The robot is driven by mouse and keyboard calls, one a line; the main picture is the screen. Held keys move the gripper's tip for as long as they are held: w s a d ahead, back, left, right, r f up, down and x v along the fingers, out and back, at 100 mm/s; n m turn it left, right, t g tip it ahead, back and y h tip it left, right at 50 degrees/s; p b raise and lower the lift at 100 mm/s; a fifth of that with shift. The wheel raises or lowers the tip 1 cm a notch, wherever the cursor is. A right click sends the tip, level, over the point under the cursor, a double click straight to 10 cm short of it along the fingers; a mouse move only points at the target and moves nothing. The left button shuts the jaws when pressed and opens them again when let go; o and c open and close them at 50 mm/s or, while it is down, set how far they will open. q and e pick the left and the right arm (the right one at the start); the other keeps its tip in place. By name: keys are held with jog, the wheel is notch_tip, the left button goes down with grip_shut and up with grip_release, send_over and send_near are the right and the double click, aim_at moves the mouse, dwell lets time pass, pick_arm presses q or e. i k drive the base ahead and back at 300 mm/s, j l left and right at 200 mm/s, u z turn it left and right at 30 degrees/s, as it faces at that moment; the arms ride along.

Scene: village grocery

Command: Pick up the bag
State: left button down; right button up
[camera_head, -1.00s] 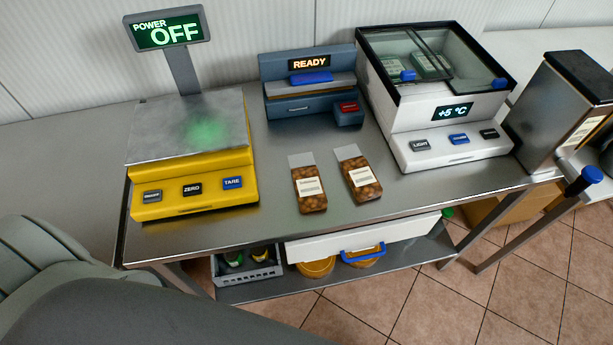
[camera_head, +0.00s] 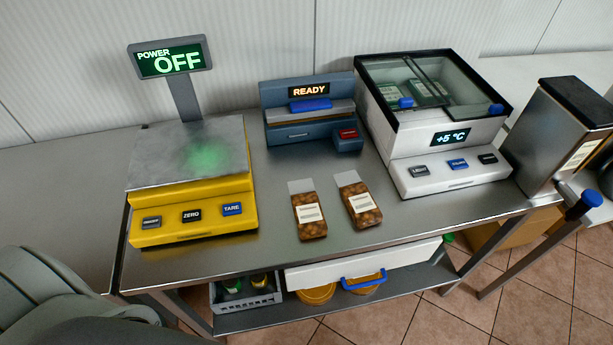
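Two small clear-topped bags of brown contents with white labels lie side by side on the steel table. The left bag (camera_head: 308,213) and the right bag (camera_head: 359,203) are close together but apart, near the table's front edge. Nothing touches either bag. Neither gripper shows in the head view. Only grey parts of my own arm show at the lower left.
A yellow scale (camera_head: 190,222) reading OFF stands left of the bags. A blue-grey sealer-like device (camera_head: 300,135) reading READY stands behind them. A white glass-topped cooler (camera_head: 455,172) stands right. A grey crate (camera_head: 246,296) sits on the lower shelf. Table around the bags is clear.

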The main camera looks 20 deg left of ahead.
aim_at(310, 221)
jog(key=i+l+u, duration=0.15)
jog(key=u, duration=0.2)
jog(key=i+l+u, duration=0.15)
jog(key=l+u, duration=0.6)
jog(key=i, duration=0.05)
